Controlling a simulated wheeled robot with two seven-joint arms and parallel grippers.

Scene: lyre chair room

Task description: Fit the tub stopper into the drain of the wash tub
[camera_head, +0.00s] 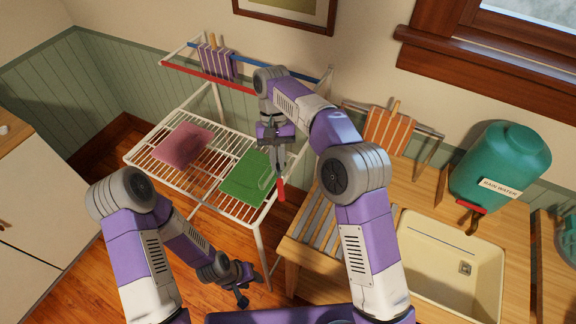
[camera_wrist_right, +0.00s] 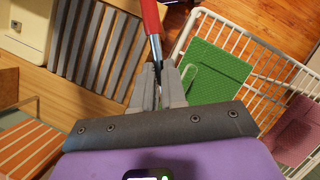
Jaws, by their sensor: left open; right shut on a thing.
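The cream wash tub (camera_head: 430,270) is set into the wooden counter at the right of the head view. The tub's corner (camera_wrist_right: 35,15) also shows at the top left of the wrist view. My right gripper (camera_head: 279,170) is above the front edge of the drying rack, away from the tub. It is shut on a thin metal tool with a red handle (camera_wrist_right: 151,16). My left gripper (camera_head: 250,285) is open and empty, low over the floor. I cannot make out a tub stopper in either view.
A white wire rack (camera_head: 150,165) holds a pink cloth (camera_head: 183,145) and a green cloth (camera_head: 240,178). A slatted drainboard (camera_head: 318,225) lies left of the tub. A teal rain water tank (camera_head: 505,160) with a red tap (camera_head: 471,207) stands behind the tub.

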